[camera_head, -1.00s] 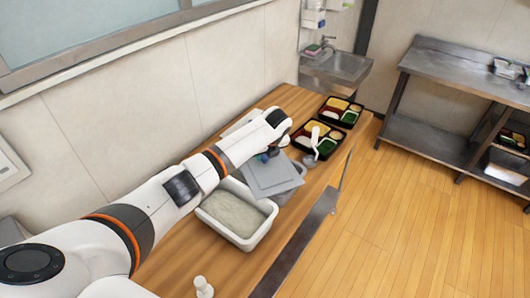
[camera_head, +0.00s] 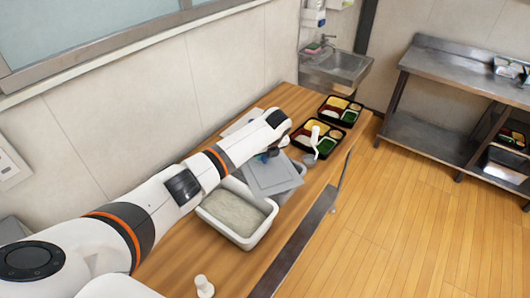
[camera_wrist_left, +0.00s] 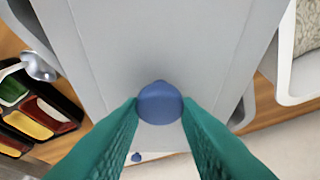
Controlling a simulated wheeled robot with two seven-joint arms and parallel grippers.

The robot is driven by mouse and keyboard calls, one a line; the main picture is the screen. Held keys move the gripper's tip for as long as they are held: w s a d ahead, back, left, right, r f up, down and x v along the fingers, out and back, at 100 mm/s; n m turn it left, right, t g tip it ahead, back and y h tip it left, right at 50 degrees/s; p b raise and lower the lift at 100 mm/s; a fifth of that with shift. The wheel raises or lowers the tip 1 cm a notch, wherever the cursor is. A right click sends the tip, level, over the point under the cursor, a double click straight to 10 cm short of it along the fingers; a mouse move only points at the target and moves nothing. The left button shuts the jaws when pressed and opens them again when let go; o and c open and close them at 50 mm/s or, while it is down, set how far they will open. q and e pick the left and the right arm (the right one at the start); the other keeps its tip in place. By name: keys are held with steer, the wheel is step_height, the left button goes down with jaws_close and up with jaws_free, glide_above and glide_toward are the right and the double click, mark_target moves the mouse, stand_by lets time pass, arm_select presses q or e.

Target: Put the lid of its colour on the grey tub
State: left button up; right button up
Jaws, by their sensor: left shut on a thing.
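The grey lid (camera_head: 272,175) is a flat square plate with a blue knob (camera_wrist_left: 160,103) in its middle. My left gripper (camera_head: 267,156) is shut on that knob; its two teal fingers press on the knob's sides in the left wrist view. My right gripper is not in view.
A white tub (camera_head: 268,222) with pale grainy contents stands close on the near side. Two filled bento trays (camera_head: 318,153) (camera_head: 331,121) and a white-handled ladle (camera_head: 314,138) are beyond. A pale flat piece (camera_head: 233,128) lies by the wall. A small white object (camera_head: 204,288) stands near.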

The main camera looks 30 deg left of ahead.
arm_select(q)
steer(key=shift+p, duration=0.3)
stand_by(0.5)
steer(key=o, duration=1.6)
steer(key=shift+c, duration=0.2)
steer(key=shift+r, duration=0.1)
step_height(320, 180, up, 5)
steer(key=p, duration=0.5)
steer(key=shift+f, duration=0.2)
steer(key=shift+r+p, duration=0.85)
steer(key=shift+r, duration=0.25)
steer(key=shift+c, duration=0.3)
